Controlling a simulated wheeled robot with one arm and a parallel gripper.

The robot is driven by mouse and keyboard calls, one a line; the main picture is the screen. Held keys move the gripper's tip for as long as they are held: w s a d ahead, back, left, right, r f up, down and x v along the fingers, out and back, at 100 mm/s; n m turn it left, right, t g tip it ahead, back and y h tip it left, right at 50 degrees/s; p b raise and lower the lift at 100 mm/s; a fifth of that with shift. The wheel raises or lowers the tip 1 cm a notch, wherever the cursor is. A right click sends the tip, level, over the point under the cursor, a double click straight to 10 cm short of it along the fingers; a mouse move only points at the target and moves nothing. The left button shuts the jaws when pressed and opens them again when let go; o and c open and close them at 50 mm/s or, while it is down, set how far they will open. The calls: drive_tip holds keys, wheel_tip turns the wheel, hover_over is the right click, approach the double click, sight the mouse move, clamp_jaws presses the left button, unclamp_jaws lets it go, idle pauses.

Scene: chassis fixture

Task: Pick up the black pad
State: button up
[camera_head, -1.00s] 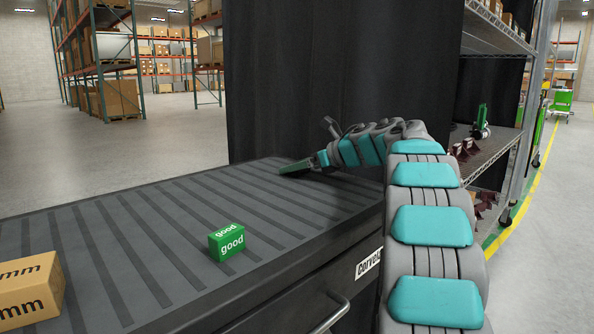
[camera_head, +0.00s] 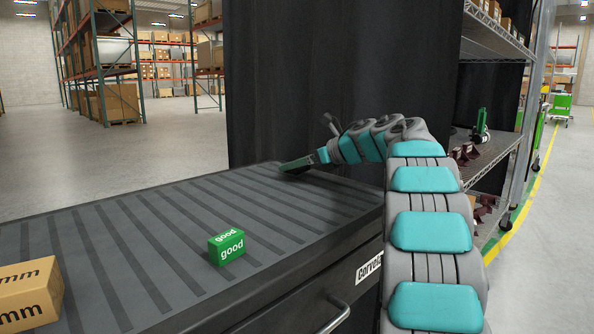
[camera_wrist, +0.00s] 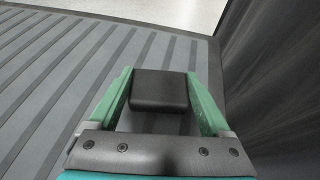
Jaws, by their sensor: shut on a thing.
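The black pad (camera_wrist: 160,89) is a small dark block with rounded edges. In the wrist view it sits between the two green fingers of my gripper (camera_wrist: 160,92), which are shut on it. In the head view my gripper (camera_head: 298,164) is at the far right part of the grey ribbed cabinet top (camera_head: 130,215). The pad is hard to make out there against the dark surface, and I cannot tell whether it touches the top or is just above it.
A green box marked "good" (camera_head: 227,246) stands mid-top. A cardboard box (camera_head: 28,292) sits at the left front. A black curtain (camera_head: 340,70) hangs behind the cabinet, close to my gripper. A wire shelf (camera_head: 490,160) holds parts at right. The top's middle is otherwise clear.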

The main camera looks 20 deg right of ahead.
drive_tip(key=shift+d+r, duration=0.25)
drive_tip(key=shift+r, duration=0.65)
drive_tip(key=s+d, duration=0.2)
drive_tip(key=d, duration=0.2)
drive_tip(key=s+d, duration=0.2)
drive_tip(key=d, duration=0.2)
drive_tip(key=s+d+r, duration=0.1)
drive_tip(key=d, duration=0.3)
drive_tip(key=shift+s+d+r, duration=0.1)
drive_tip(key=shift+s+d, duration=0.05)
drive_tip(key=shift+s, duration=0.25)
drive_tip(key=shift+s+d, duration=0.45)
drive_tip(key=shift+d, duration=0.4)
